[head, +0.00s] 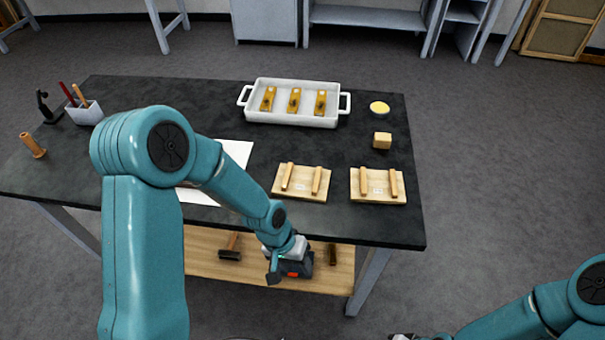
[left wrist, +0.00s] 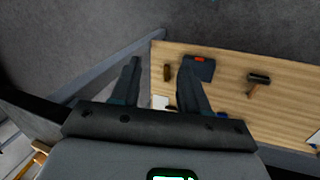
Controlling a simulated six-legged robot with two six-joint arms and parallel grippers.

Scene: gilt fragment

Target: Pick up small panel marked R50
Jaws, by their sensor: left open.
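Two small light-wood panels, each with two raised wooden bars, lie flat near the front right of the dark table in the head view: a left panel (head: 300,195) and a right panel (head: 378,197). Each has a tiny pale label between the bars, too small to read, so I cannot tell which is R50. My left gripper (head: 275,268) is below the table's front edge, over the lower shelf, apart from both panels. In the left wrist view its two fingers (left wrist: 159,70) are spread and empty. My right gripper (head: 404,337) barely shows at the bottom edge.
The dark table (head: 340,222) has a white tray (head: 260,116) with several gilt pieces, a wooden block (head: 382,141), a yellow disc (head: 379,107) and a white sheet (head: 238,150). Hammers and a dark red-marked item (left wrist: 200,68) lie on the wooden shelf (left wrist: 225,105).

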